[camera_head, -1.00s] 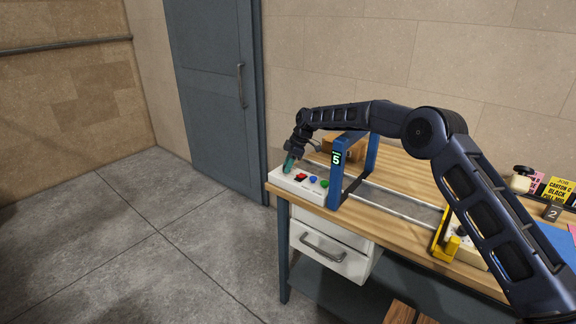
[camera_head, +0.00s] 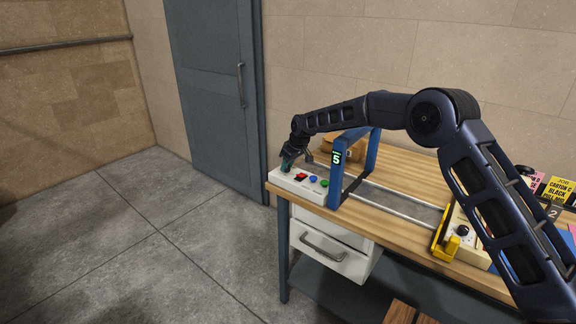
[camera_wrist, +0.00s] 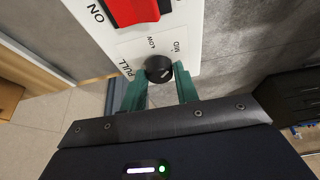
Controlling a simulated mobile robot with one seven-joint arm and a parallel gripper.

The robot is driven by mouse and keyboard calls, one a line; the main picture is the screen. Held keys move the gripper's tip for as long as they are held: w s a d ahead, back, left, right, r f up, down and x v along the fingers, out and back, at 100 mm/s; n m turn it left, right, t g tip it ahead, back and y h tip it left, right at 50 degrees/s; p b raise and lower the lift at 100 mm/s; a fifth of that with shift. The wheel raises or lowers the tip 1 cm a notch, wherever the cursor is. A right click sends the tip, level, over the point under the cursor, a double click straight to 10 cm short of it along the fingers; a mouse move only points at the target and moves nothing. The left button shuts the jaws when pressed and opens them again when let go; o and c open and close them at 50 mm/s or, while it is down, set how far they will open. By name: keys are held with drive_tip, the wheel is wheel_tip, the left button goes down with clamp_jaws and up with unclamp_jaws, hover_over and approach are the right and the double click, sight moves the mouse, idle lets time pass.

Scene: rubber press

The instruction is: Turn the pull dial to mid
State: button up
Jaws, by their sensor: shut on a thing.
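The pull dial (camera_wrist: 158,68) is a small round black knob on a white control panel (camera_wrist: 130,42). The panel is labelled PULL, with LOW and MID printed beside the knob. A pale pointer mark shows on the knob, but I cannot tell exactly which label it faces. My gripper (camera_wrist: 159,80) has its green fingers on either side of the dial, shut on it. In the head view my gripper (camera_head: 289,163) is at the left end of the white control box (camera_head: 312,196), and the dial is hidden there.
A red rocker switch (camera_wrist: 132,8) is next to the dial. Blue (camera_head: 312,180) and green (camera_head: 323,183) buttons sit further right on the box. A blue frame (camera_head: 344,175) with a "5" display stands beside it on the wooden bench (camera_head: 400,220).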

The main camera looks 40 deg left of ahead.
drive_tip(key=shift+s+m+t, duration=0.1)
drive_tip(key=shift+m+t, duration=0.3)
drive_tip(key=shift+m, duration=0.7)
drive_tip(key=o, duration=1)
drive_tip(key=v, duration=1)
drive_tip(key=shift+s+r, duration=0.1)
drive_tip(key=shift+r, duration=0.3)
